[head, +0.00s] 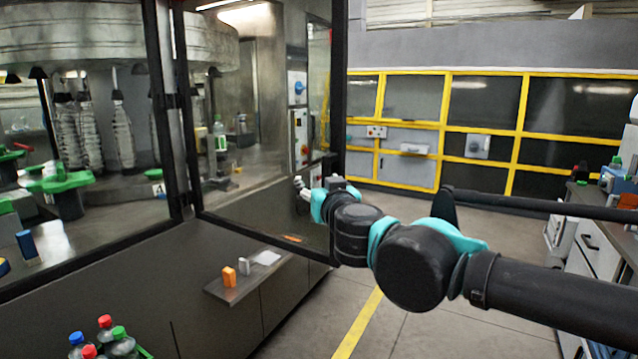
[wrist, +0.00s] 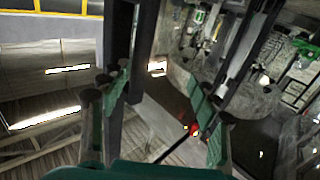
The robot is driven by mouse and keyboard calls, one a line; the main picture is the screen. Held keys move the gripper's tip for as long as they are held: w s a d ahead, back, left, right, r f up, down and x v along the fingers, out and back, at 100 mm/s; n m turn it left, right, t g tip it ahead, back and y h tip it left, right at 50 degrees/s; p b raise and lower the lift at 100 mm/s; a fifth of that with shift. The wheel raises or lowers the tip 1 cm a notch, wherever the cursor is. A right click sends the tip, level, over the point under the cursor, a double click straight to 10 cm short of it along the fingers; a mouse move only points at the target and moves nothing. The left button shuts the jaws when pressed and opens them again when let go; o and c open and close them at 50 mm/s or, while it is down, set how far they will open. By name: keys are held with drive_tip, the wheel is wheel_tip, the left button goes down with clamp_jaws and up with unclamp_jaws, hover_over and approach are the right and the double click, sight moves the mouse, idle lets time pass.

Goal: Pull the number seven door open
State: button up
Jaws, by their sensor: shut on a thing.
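The glazed door (head: 339,75) has a black frame and is hinged at its left side in the head view. It stands swung out at an angle from the machine front. No number seven is legible on it. In the wrist view, the green fingers of my gripper (wrist: 165,112) lie either side of a dark part of the door (wrist: 146,45). It is shut on the door, but I cannot tell whether on a handle or the frame bar.
A ledge (head: 222,291) with an orange and a white block juts out below the door. Bottles with coloured caps (head: 104,328) stand at the lower left. A workbench (head: 597,235) lines the right side.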

drive_tip(key=shift+s+f, duration=0.1)
drive_tip(key=shift+s, duration=0.4)
drive_tip(key=shift+c, duration=0.9)
drive_tip(key=v, duration=0.5)
drive_tip(key=shift+c, duration=0.4)
drive_tip(key=shift+s+d, duration=0.3)
drive_tip(key=shift+s, duration=0.2)
